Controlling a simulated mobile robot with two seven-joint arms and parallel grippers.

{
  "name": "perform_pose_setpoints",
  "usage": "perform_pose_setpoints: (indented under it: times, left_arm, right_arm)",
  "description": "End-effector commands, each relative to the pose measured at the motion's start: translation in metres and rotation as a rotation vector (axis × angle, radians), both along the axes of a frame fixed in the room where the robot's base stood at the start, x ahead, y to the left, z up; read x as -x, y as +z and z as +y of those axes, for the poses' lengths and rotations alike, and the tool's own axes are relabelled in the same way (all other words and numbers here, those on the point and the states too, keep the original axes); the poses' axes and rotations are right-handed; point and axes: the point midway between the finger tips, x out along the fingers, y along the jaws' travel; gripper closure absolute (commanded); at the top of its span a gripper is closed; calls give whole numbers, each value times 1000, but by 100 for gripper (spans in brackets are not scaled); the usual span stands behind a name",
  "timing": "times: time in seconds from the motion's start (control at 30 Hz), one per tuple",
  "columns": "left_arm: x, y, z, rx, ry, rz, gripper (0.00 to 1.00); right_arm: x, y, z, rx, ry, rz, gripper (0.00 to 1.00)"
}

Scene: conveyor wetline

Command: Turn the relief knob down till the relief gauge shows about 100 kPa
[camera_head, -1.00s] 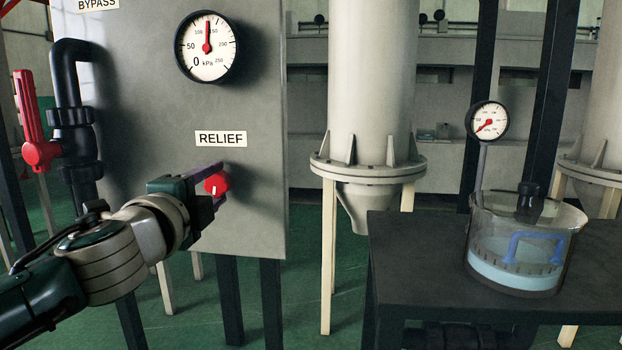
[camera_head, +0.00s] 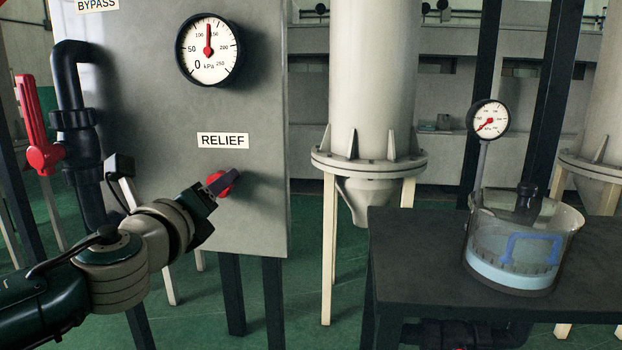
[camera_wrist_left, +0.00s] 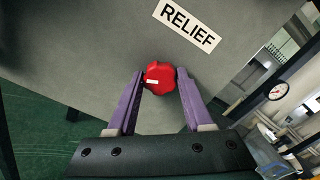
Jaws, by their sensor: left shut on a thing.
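The red relief knob (camera_wrist_left: 160,74) sits on the grey panel (camera_head: 262,110) below the RELIEF label (camera_head: 223,140). My left gripper (camera_head: 222,183) is shut on this knob, with one purple finger on each side of it in the left wrist view (camera_wrist_left: 160,84). A finger partly hides the knob in the head view. A short white mark shows on the knob's face. The relief gauge (camera_head: 208,50) is above the label. Its red needle points almost straight up, between 100 and 150, at about 125 kPa. My right gripper is not in view.
A black pipe with a red lever (camera_head: 35,125) stands left of the panel, close to my left arm. A dark table (camera_head: 420,260) at the right bears a clear vessel (camera_head: 520,245) with a small gauge (camera_head: 488,118). A pale column (camera_head: 370,80) stands behind.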

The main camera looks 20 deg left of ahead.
Motion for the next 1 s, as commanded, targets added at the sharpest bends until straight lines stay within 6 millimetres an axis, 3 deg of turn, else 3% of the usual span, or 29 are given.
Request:
perform_pose_setpoints:
  times: [0.6, 1.0]
  left_arm:
    - [0, 2, 0, -533, 0, 129, 100]
    - [0, 1, 0, -712, 1, 170, 100]
  right_arm:
    - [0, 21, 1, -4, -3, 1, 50]
    - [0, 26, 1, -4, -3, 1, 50]
